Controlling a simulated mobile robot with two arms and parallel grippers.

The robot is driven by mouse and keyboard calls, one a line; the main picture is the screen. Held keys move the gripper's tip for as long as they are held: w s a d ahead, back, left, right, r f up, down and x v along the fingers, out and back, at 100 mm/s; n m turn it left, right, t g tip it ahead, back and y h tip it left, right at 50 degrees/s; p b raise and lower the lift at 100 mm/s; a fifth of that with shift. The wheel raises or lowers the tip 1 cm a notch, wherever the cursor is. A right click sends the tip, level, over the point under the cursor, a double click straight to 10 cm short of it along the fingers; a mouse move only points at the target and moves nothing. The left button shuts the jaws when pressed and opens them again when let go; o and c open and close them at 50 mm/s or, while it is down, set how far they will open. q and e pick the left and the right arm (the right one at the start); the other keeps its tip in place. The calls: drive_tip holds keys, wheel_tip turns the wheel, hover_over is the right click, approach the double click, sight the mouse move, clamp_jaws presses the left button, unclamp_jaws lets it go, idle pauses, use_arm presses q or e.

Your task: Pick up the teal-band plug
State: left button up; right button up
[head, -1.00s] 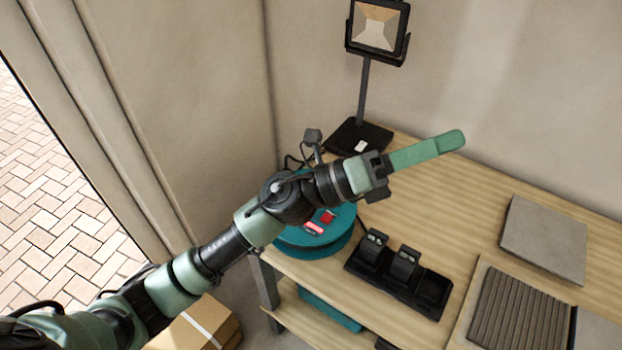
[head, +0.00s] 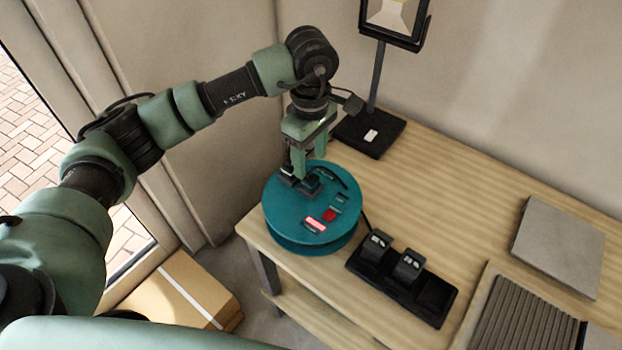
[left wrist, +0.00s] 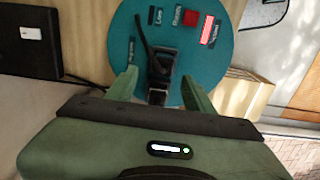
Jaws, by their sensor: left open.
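A black plug (head: 310,187) sits on the top face of a round teal reel (head: 290,222), under my left gripper (head: 308,168). No teal band on it can be made out. The left wrist view shows the plug (left wrist: 161,66) between the two green fingers of my left gripper (left wrist: 159,82), with a black cord running up from it. The fingers are apart and point down at the reel, on either side of the plug; I cannot tell whether they touch it. A second dark block beside the plug is partly hidden by the fingers. My right gripper is not in view.
The reel has a red switch (head: 329,215) and stands at the corner of the wooden table (head: 440,215). A black tray (head: 435,303) with two black blocks is to its right. A lamp base (head: 369,133) stands behind.

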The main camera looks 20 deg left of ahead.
sight(311, 176)
use_arm(q)
drive_tip(key=f, duration=0.1)
drive_tip(key=f+p, duration=0.1)
drive_tip(key=f, duration=0.2)
drive_tip(key=shift+s+d+f+p, duration=0.1)
drive_tip(key=shift+s+f+p, duration=0.2)
drive_tip(key=shift+s+p, duration=0.1)
drive_tip(key=shift+w+f, duration=0.1)
drive_tip(key=shift+f, duration=0.25)
clamp_jaws()
